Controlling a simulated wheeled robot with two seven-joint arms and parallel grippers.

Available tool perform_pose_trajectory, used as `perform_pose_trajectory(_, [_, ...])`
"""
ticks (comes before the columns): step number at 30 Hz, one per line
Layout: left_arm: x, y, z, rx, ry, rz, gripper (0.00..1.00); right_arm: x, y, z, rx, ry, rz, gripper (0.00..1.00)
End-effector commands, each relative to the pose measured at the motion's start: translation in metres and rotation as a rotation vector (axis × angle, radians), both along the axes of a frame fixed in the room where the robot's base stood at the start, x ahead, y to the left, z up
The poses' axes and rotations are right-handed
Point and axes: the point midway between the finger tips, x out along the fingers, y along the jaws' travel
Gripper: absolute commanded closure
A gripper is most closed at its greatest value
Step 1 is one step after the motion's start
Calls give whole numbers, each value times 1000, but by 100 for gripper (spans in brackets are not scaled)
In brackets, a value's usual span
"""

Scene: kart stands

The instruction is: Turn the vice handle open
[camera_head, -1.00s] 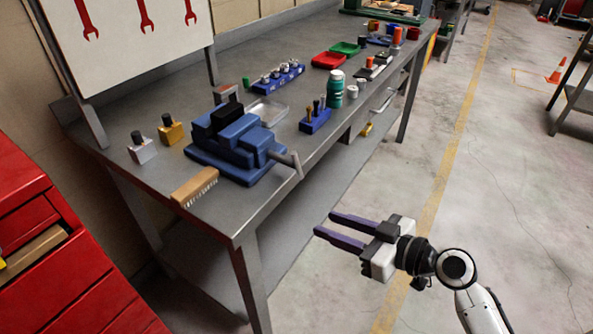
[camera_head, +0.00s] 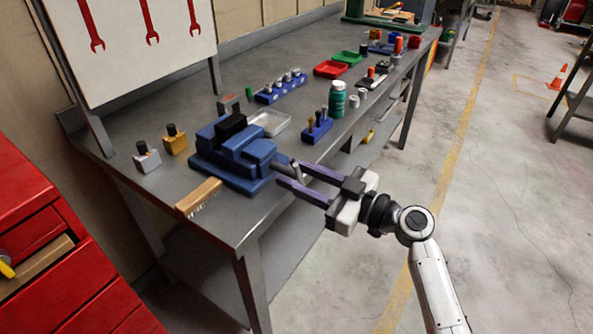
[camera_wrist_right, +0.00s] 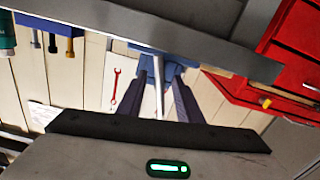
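The blue vice (camera_head: 240,150) sits on the grey workbench near its front edge. Its grey handle (camera_head: 297,170) sticks out at the vice's right end, by the bench's front edge. My right gripper (camera_head: 286,173) is open, its two purple fingers reaching in from the right toward the handle. In the right wrist view the handle (camera_wrist_right: 159,88) shows as a light bar between the two dark fingers (camera_wrist_right: 160,95), with a gap on each side. The vice body (camera_wrist_right: 155,62) shows beyond it. My left gripper is in neither view.
A wooden brush (camera_head: 198,196) lies left of the vice's front. A blue tool holder (camera_head: 317,128) and a green bottle (camera_head: 337,99) stand to the right. A red drawer cabinet (camera_head: 60,255) stands at lower left.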

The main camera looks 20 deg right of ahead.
Motion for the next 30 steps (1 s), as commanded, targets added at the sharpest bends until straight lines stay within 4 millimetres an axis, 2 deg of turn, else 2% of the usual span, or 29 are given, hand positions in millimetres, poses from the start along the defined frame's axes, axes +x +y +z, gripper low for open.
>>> perform_pose_trajectory(10, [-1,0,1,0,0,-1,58,3,3,-1,-1,1,0,69])
perform_pose_trajectory(15, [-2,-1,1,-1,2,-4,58,3,3,-1,-1,1,0,98])
perform_pose_trajectory(16, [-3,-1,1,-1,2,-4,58,3,2,0,-1,1,0,100])
perform_pose_trajectory(30, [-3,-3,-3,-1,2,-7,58,3,2,-2,73,58,0,100])
